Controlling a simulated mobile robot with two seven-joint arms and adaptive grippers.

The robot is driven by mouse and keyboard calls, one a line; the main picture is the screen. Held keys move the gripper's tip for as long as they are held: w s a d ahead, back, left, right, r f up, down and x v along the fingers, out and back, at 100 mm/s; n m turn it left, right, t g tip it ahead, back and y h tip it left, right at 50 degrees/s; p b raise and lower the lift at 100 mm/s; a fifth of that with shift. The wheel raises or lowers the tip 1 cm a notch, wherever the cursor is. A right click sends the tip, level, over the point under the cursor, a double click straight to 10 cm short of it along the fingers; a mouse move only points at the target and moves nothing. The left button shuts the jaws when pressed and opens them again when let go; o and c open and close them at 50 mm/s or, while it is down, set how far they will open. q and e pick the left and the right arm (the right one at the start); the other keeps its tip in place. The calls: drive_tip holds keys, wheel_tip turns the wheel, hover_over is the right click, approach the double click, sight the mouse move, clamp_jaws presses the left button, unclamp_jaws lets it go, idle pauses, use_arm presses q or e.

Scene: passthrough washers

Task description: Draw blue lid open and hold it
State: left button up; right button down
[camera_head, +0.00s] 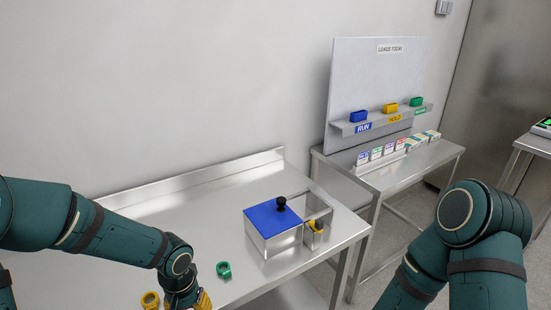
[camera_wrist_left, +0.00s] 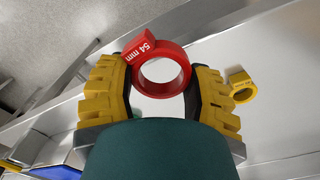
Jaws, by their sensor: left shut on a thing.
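The blue lid (camera_head: 268,219) with a black knob (camera_head: 282,203) lies flat over the left part of a shiny box (camera_head: 282,242) on the metal bench; the box's right part is uncovered. A blue patch, probably the lid, shows at the lower left in the left wrist view (camera_wrist_left: 57,172). My left gripper (camera_wrist_left: 160,76) is shut on a red ring (camera_wrist_left: 176,55) marked 54 mm. In the head view it is at the bottom edge, left of the box and apart from it, with the red ring hidden. My right gripper is out of view; only its arm shows at right.
A green ring (camera_head: 223,269) and a yellow ring (camera_head: 150,300) lie on the bench (camera_head: 190,212). A yellow-and-black item (camera_head: 316,227) is at the box's right end. A second table (camera_head: 400,173) holds a board with blue, yellow and green blocks. Bench behind the rings is clear.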

use_arm(q)
drive_tip(key=shift+w+d+f+n, duration=0.2)
drive_tip(key=shift+w+d+f, duration=0.05)
drive_tip(key=shift+d+f, duration=0.3)
drive_tip(key=shift+w+d+f+n, duration=0.25)
drive_tip(key=shift+d+f, duration=0.2)
drive_tip(key=shift+f, duration=0.2)
